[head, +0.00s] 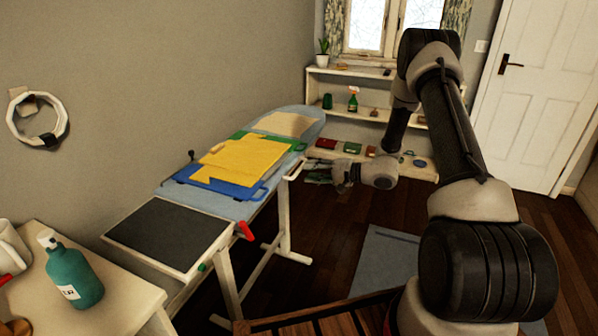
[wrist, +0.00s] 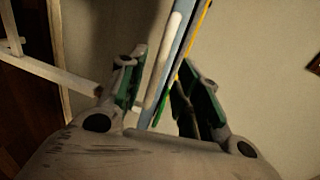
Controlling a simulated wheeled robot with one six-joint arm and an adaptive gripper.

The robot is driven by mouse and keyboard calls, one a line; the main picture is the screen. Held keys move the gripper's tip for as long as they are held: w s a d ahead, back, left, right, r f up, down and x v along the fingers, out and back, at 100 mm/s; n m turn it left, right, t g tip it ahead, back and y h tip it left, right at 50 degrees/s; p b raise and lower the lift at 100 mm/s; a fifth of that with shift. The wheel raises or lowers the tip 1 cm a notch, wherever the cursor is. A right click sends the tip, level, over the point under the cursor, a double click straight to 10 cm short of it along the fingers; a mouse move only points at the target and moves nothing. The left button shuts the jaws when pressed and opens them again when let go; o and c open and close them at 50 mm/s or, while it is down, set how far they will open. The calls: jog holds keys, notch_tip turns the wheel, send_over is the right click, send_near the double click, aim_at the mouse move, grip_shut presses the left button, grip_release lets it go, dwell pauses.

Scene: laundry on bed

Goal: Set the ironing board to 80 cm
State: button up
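The ironing board (head: 235,208) has a pale blue top, white legs (head: 284,220) and a dark rest plate (head: 168,236) at its near end. A red lever (head: 245,231) and a green knob (head: 203,267) sit near that end. A pale handle-like bar (head: 294,169) shows at the long right edge. My gripper (head: 312,173) is beside that edge, fingers towards the board. In the wrist view my gripper (wrist: 165,92) is open, with the white rail (wrist: 167,60) and blue board edge (wrist: 178,50) showing between its green-padded fingers. Contact cannot be told.
A yellow folding sheet (head: 245,160) and a blue one (head: 210,181) lie on the board. A side table (head: 110,285) with a teal bottle (head: 75,275) stands front left. A low shelf (head: 385,82) stands by the window. Dark floor right of the board is partly clear.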

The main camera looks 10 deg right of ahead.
aim_at(298, 171)
jog(key=shift+x, duration=2.75)
jog(key=shift+s, duration=0.1)
grip_shut()
